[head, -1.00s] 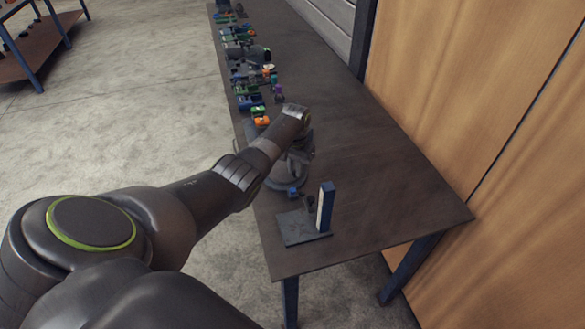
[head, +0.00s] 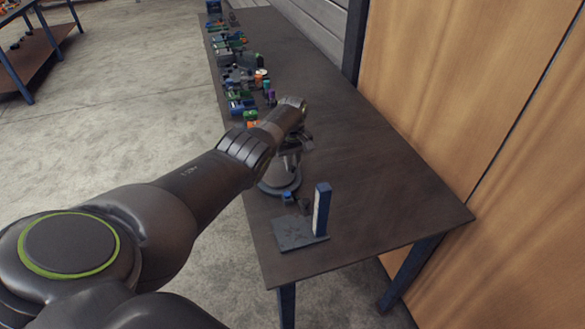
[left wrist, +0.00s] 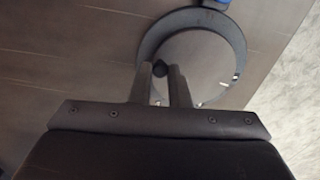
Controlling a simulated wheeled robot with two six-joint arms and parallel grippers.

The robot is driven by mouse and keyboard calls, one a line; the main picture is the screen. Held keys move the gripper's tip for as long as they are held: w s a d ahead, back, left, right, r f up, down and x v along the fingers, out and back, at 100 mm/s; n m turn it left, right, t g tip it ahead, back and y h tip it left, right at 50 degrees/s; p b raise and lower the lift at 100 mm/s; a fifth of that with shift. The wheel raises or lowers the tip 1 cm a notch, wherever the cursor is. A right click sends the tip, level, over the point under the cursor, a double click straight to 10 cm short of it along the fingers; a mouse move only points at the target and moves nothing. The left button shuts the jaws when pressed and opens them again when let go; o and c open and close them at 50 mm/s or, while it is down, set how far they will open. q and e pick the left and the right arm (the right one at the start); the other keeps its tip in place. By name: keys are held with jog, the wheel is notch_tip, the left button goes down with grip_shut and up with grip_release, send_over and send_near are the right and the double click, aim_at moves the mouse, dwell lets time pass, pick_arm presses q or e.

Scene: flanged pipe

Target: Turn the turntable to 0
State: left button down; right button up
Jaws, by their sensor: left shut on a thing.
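The turntable (head: 277,187) is a round grey disc in a darker ring near the table's left edge, partly hidden by my left arm. In the left wrist view, the disc (left wrist: 205,55) lies below my left gripper (left wrist: 159,80), with pale marks near its right and lower edges. A small dark knob (left wrist: 160,69) stands off the disc's centre, between the fingertips. My left gripper is shut on this knob. In the head view, the left gripper (head: 287,150) is over the disc, its fingertips hard to make out. My right gripper is not in view.
A grey plate (head: 293,236) with an upright blue and white block (head: 321,210) stands in front of the turntable. A small blue part (head: 287,197) sits at the disc's front. Several small coloured parts line the table's left edge. The table (head: 370,170) is clear to the right.

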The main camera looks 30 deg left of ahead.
pick_arm(q)
jog(key=shift+w+a+n+b, duration=0.15)
jog(key=shift+n+b, duration=0.1)
jog(key=shift+n, duration=0.25)
jog(key=shift+w+a+n+b, duration=0.1)
jog(key=shift+w+n+b, duration=0.1)
jog(key=shift+n, duration=0.3)
jog(key=shift+r, duration=0.15)
jog(key=c, duration=1.4)
grip_release()
jog(key=shift+o, duration=0.2)
jog(key=shift+s, duration=0.1)
notch_tip(320, 180, up, 17)
jog(key=p, duration=0.1)
jog(key=shift+r+p, duration=0.15)
jog(key=shift+p, duration=0.15)
